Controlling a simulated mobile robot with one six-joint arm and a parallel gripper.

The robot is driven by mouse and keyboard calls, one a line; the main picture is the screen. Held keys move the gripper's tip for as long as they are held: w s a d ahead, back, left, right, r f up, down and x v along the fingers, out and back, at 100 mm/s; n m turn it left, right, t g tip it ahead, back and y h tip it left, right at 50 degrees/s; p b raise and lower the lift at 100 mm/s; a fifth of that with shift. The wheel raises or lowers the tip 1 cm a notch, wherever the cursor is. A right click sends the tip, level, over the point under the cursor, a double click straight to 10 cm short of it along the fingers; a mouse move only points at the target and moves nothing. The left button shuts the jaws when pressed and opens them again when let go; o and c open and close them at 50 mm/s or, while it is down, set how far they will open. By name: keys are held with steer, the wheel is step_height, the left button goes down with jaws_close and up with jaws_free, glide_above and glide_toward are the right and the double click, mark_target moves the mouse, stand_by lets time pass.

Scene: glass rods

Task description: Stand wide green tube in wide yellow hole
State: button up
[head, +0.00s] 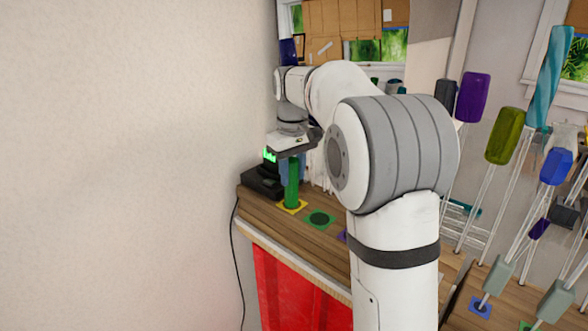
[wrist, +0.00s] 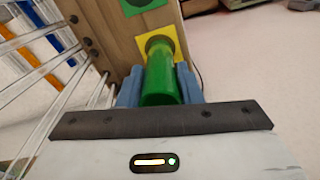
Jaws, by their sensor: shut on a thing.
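The wide green tube (head: 292,182) is upright at the far left end of the wooden bench in the head view. My gripper (head: 292,158) is shut on its upper part. The tube's lower end is at the yellow square (head: 293,206) with the wide hole. In the wrist view the green tube (wrist: 161,80) lies between the blue fingers of my gripper (wrist: 160,88), and its far end meets the yellow square (wrist: 174,45). The tube covers most of the hole, so I cannot tell how deep it sits.
A green square with a dark hole (head: 320,219) is right of the yellow one. A black device (head: 262,183) stands close behind the tube. Clear rods with coloured handles, one olive (head: 504,136), rise at the right. A wall (head: 130,160) bounds the left.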

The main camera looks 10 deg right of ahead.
mark_target(292, 185)
steer(key=shift+f+b, duration=1.45)
steer(key=shift+f, duration=0.6)
steer(key=shift+p, duration=0.4)
steer(key=shift+f+b, duration=0.45)
steer(key=shift+f, duration=0.15)
steer(key=o, duration=0.7)
steer(key=shift+r, duration=0.1)
step_height(292, 185, up, 11)
steer(key=p, duration=0.9)
steer(key=shift+s+p, duration=0.15)
steer(key=shift+p, duration=0.15)
